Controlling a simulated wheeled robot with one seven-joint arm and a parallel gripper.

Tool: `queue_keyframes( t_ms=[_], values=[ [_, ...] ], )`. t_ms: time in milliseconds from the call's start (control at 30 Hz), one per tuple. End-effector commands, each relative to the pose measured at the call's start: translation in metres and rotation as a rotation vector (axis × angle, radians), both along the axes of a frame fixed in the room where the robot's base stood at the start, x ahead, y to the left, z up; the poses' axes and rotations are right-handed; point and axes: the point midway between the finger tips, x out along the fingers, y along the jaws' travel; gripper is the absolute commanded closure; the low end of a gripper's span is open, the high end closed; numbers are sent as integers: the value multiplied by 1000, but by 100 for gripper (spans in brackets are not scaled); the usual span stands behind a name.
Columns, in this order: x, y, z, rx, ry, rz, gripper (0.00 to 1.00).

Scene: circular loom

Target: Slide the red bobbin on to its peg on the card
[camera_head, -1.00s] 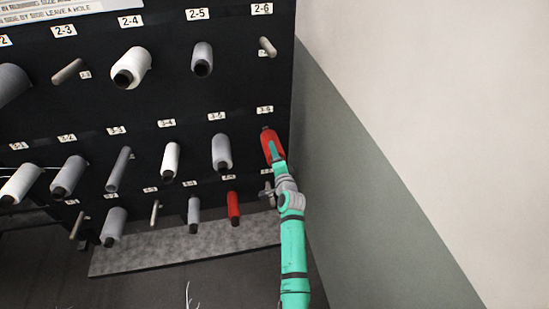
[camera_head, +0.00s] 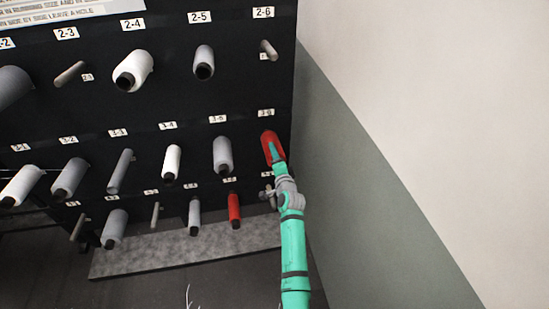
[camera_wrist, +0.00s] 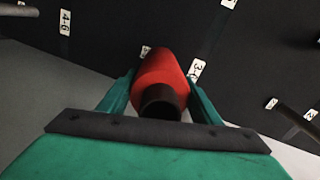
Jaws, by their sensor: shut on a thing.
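The red bobbin (camera_head: 269,138) is in my gripper (camera_head: 275,153), close in front of the black card (camera_head: 255,90), just below the label 3-6 (camera_head: 266,113). In the wrist view the bobbin (camera_wrist: 163,68) lies between the two green fingers of my gripper (camera_wrist: 161,80), which are shut on its sides. Its dark core end faces the wrist camera, and a small dark bit shows at its far left edge. The label (camera_wrist: 195,71) stands right beside it there. The bobbin hides whatever peg is behind it, so I cannot tell whether it is on one.
A second red bobbin (camera_head: 234,208) hangs in the bottom row. A grey bobbin (camera_head: 222,155) is left of mine. A bare peg (camera_head: 269,50) sticks out above, under 2-6. A grey ledge (camera_head: 180,246) runs below. The wall (camera_head: 400,120) on the right is clear.

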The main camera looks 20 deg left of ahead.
Motion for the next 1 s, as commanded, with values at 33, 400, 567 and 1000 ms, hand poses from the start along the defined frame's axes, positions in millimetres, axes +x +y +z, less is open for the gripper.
queue_keyframes(
  t_ms=[33,400,567,1000],
  values=[
    [1,0,2,1,-3,0,35],
    [-1,0,-1,-1,2,1,20],
    [-9,-6,0,0,2,1,20],
    [-69,-46,12,1,-1,-2,20]
  ],
)
